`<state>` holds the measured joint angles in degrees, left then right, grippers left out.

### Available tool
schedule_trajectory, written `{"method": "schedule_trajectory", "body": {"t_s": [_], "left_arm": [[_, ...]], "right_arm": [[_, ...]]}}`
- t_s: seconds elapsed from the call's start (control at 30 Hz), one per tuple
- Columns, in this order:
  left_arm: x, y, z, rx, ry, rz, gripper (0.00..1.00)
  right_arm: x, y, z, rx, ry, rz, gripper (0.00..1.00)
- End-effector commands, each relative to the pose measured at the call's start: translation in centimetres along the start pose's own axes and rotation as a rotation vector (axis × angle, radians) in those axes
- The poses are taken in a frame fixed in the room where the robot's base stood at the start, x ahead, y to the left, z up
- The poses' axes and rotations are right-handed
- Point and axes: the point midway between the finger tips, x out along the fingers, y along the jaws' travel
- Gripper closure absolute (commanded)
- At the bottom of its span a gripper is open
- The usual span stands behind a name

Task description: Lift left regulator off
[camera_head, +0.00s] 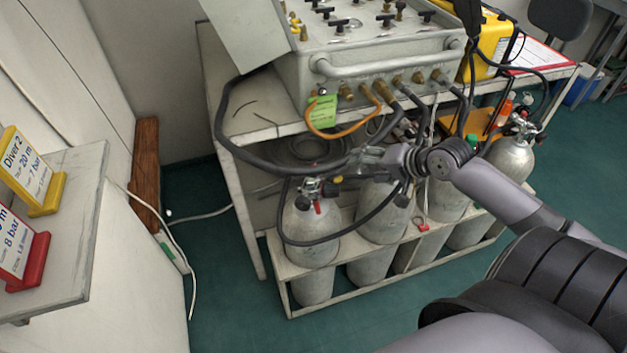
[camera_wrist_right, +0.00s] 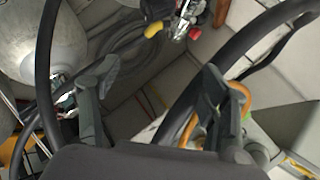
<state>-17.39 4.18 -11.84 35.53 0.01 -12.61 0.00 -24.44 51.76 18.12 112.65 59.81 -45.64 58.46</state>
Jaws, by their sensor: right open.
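The left regulator (camera_head: 313,189) sits on the valve of the leftmost grey cylinder (camera_head: 311,235) in the rack, with a red part and a yellow piece beside it. In the right wrist view the regulator (camera_wrist_right: 183,20) is at the top, beyond the fingertips. My right gripper (camera_head: 358,166) is to the right of the regulator and slightly higher, apart from it. Its two fingers are spread (camera_wrist_right: 156,88), with nothing clearly held. A black hose passes close to the fingers; I cannot tell whether it touches them. My left gripper is out of view.
The air panel (camera_head: 385,62) stands on the white bench above, with black and orange hoses hanging down. Several other cylinders stand in the white rack (camera_head: 392,268). Another regulator (camera_head: 520,124) is on the far-right cylinder. Open green floor lies in front.

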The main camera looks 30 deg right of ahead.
Motion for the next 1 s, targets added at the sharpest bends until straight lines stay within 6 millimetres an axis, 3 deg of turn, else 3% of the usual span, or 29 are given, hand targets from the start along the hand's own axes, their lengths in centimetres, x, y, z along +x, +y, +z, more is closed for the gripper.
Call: {"method": "schedule_trajectory", "body": {"t_s": [0.07,0.17,0.7,1.0], "left_arm": [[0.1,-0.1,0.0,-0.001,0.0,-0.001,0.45],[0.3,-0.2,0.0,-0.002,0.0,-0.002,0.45],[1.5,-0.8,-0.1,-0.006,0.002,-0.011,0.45],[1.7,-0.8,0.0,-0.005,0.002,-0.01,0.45]], "right_arm": [[-0.8,-1.9,0.6,0.002,-0.024,-0.022,0.31],[-0.6,-2.8,0.9,0.01,-0.037,-0.032,0.31],[8.7,-3.2,1.2,0.01,-0.034,-0.036,0.31],[11.3,-3.3,1.3,0.009,-0.034,-0.034,0.31]]}}
